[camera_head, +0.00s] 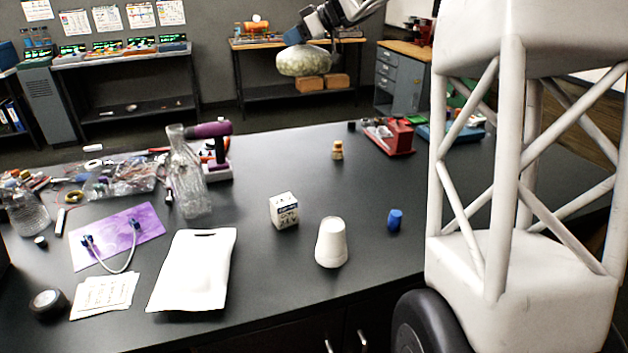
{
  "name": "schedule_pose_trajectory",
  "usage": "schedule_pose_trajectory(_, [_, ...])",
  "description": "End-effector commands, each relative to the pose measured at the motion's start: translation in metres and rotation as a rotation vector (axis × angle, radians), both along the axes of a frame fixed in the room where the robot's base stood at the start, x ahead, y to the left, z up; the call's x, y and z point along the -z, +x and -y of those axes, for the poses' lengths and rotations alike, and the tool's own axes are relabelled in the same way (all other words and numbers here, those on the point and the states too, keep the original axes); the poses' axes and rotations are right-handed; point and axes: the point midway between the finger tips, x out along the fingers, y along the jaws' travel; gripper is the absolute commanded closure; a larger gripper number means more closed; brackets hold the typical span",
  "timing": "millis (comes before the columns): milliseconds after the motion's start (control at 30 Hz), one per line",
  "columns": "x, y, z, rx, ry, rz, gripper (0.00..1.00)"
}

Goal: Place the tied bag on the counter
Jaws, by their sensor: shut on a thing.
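A pale, greenish-beige rounded bag (303,61) hangs at the top middle of the head view. It appears in the air beyond the far edge of the black counter (270,155). My gripper (297,36) is shut on the bag's upper left part. The fingertips are small and partly hidden, and the bag's tie cannot be made out. The bag touches nothing else that I can be sure of.
On the counter stand a white cup (331,243), a small white box (284,210), a blue cap (395,219), a cork (337,150), a white tray (195,272), a glass bottle (187,175) and a red tool holder (388,136). The far middle is mostly clear.

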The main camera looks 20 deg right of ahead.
Motion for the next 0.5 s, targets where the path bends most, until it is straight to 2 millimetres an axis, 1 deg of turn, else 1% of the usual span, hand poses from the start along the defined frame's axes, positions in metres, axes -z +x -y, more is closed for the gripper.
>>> schedule_pose_trajectory(33, [0.017,0.000,-0.003,-0.002,0.003,-0.009,1.00])
schedule_pose_trajectory(167, [0.047,0.000,-0.003,-0.002,0.002,-0.008,1.00])
schedule_pose_trajectory(267, [0.076,0.000,-0.003,-0.002,0.003,-0.009,1.00])
schedule_pose_trajectory(467, [0.146,0.000,-0.003,-0.001,0.003,-0.009,1.00])
schedule_pose_trajectory(500, [0.160,0.000,-0.003,-0.002,0.003,-0.010,1.00])
